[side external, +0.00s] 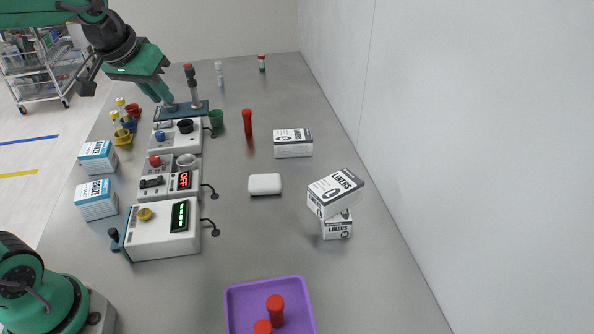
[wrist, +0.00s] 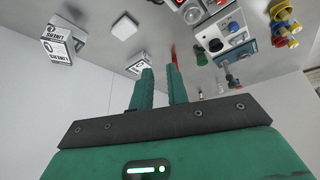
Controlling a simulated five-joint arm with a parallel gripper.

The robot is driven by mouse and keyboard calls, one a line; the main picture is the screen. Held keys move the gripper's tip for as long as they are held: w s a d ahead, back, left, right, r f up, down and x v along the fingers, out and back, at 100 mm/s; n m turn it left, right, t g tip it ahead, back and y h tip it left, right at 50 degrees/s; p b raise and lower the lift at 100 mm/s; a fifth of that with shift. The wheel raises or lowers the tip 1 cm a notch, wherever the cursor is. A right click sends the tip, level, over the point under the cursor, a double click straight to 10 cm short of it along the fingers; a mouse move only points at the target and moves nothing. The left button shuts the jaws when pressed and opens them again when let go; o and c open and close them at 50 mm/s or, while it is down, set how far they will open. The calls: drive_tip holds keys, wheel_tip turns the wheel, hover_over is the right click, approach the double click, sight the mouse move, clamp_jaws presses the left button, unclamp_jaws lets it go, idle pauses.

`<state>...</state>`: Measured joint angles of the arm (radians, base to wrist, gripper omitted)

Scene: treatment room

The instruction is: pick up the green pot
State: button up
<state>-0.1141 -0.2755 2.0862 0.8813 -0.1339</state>
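The green pot (side external: 216,118) is a small cup standing on the grey table, just right of the rear device and left of a red cylinder (side external: 247,122). In the wrist view the green pot (wrist: 202,58) shows right of the fingers. My gripper (side external: 166,98) is raised above the rear device in the side view, left of the pot. In the wrist view my gripper (wrist: 160,68) has its two green fingers apart with nothing held between them; it is not touching the pot.
The rear device (side external: 178,136) with its blue back panel stands close beside the pot. Coloured cups with bottles (side external: 123,137) stand left of it. A white block (side external: 264,184), liner boxes (side external: 293,143) and a purple tray (side external: 304,287) with red cylinders lie elsewhere.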

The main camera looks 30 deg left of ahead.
drive_tip(key=w+a+f+n, duration=0.15)
drive_tip(key=w+a, duration=0.25)
drive_tip(key=w, duration=0.4)
drive_tip(key=n+g, duration=0.1)
drive_tip(key=n, duration=0.5)
hover_over(216, 119)
drive_tip(key=s+a, duration=0.2)
drive_tip(key=s, duration=0.1)
wheel_tip(216, 119, down, 18)
drive_tip(key=f, duration=0.1)
drive_tip(key=shift+s+d+r+m+y, duration=0.1)
drive_tip(key=shift+r+m+y, duration=0.15)
drive_tip(key=shift+y, duration=0.15)
drive_tip(key=shift+f+g, duration=0.1)
drive_tip(key=shift+g, duration=0.2)
drive_tip(key=shift+x, duration=1.2)
drive_tip(key=shift+x, duration=2.6)
